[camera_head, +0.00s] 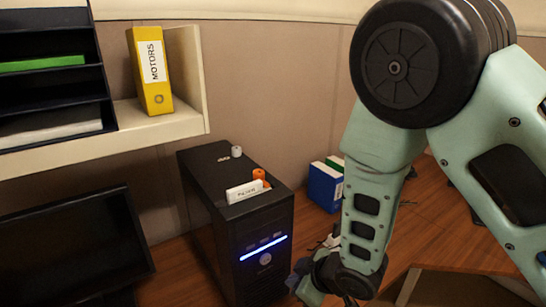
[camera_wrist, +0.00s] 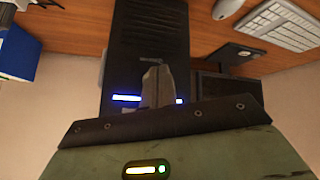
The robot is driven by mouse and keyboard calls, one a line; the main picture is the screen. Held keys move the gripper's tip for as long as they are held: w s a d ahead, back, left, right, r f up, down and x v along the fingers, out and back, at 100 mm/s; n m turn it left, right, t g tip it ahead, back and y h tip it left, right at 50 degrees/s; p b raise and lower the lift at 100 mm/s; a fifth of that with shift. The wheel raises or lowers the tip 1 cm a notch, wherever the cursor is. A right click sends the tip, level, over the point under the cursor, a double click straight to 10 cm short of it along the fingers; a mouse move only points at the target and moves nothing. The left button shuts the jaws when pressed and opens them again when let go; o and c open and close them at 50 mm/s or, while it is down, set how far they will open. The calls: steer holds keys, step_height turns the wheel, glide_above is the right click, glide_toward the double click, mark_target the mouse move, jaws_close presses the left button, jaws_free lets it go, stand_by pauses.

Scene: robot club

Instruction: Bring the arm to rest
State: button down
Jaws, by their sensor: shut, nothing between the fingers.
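My arm (camera_head: 375,185) reaches down from the upper right in the head view, bent at a large black joint. Its lower end is near the bottom edge, to the right of the black computer tower (camera_head: 265,255). My gripper's fingers are hard to make out there. In the wrist view my gripper (camera_wrist: 157,72) is shut and empty, its grey fingers pressed together. They show in front of the tower (camera_wrist: 150,30) and partly cover its blue light strip. I cannot tell the exact gap to the tower, and I see no contact.
On the tower stand a white label block (camera_head: 244,191), an orange item (camera_head: 259,175) and a small white item (camera_head: 236,151). A monitor (camera_head: 70,250) stands left. Blue binders (camera_head: 324,188) stand behind my arm. A shelf holds a yellow binder (camera_head: 151,72). A keyboard (camera_wrist: 280,22) shows in the wrist view.

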steer(key=s+d+r+m+g+h+b, duration=0.1)
steer(key=s+d+r+g+b, duration=0.1)
steer(key=s, duration=0.5)
steer(key=s+d+r+m+g+h+b, duration=0.2)
steer(key=s+d+r, duration=0.2)
steer(key=s+r, duration=0.2)
steer(key=s+d+r+m+g+h+b, duration=0.1)
steer(key=s+d+r+h+b, duration=0.1)
steer(key=s, duration=0.6)
step_height(320, 180, up, 2)
steer(key=shift+s+d+r+m+g, duration=0.1)
steer(key=shift+s+d+m+g, duration=0.25)
steer(key=shift+d, duration=0.25)
